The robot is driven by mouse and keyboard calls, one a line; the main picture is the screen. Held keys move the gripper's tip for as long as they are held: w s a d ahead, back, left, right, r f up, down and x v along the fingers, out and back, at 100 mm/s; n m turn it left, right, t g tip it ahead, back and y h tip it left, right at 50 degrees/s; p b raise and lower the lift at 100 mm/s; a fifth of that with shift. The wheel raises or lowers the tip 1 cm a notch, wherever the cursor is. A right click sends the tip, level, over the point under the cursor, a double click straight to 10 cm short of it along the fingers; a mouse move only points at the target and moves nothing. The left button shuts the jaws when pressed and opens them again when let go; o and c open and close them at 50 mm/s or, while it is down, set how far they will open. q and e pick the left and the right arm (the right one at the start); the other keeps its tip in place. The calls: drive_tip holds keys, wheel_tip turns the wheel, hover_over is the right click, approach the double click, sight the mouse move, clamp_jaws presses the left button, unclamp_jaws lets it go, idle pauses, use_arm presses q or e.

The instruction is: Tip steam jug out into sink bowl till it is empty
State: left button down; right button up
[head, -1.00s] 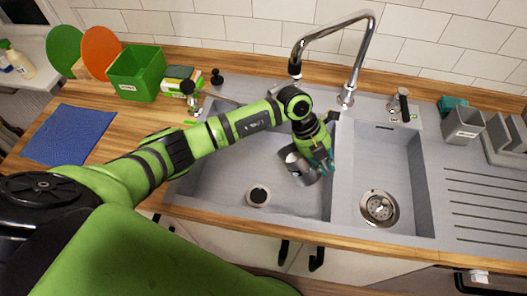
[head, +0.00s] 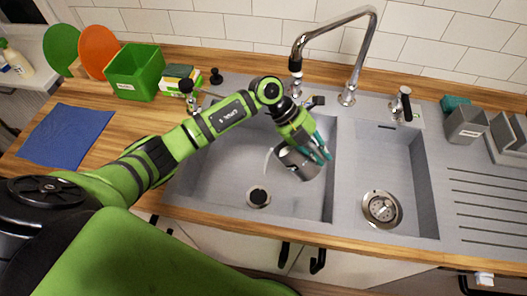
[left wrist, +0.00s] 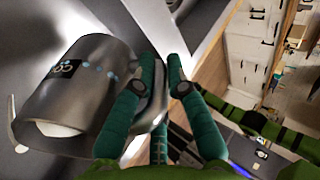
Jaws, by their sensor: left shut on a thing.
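The steam jug (head: 298,164) is a grey metal jug, tilted on its side over the larger left sink bowl (head: 225,165). My left gripper (head: 318,150) comes in from the upper left with teal fingers shut on the jug's handle side. In the left wrist view, the jug (left wrist: 85,85) lies tipped with its mouth towards the lower left, and white liquid shows inside it. A thin white stream curves down from its mouth in the head view. The fingers (left wrist: 160,85) are at its handle, whose exact grip is partly hidden. My right gripper is not in view.
The chrome tap (head: 352,70) arches behind the bowl. A divider separates it from the smaller right bowl (head: 402,170). A round drain (head: 258,196) is in the left bowl's floor. A green box (head: 135,72) and blue mat (head: 65,135) are on the left counter.

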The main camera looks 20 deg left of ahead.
use_arm(q)
drive_tip(key=shift+s+a+r+h, duration=0.15)
drive_tip(key=shift+r+h, duration=0.15)
drive_tip(key=shift+r, duration=0.05)
drive_tip(key=shift+a+r+b, duration=0.1)
drive_tip(key=shift+b, duration=0.25)
drive_tip(key=shift+r, duration=0.1)
drive_tip(key=shift+a+r+h, duration=0.1)
drive_tip(key=shift+r+h, duration=0.05)
drive_tip(key=shift+h, duration=0.15)
drive_tip(key=shift+a+r+b, duration=0.15)
drive_tip(key=shift+b, duration=0.2)
drive_tip(key=shift+a+r+h, duration=0.1)
drive_tip(key=shift+r+h, duration=0.15)
drive_tip(key=shift+h, duration=0.15)
drive_tip(key=shift+a+b, duration=0.1)
drive_tip(key=shift+b, duration=0.25)
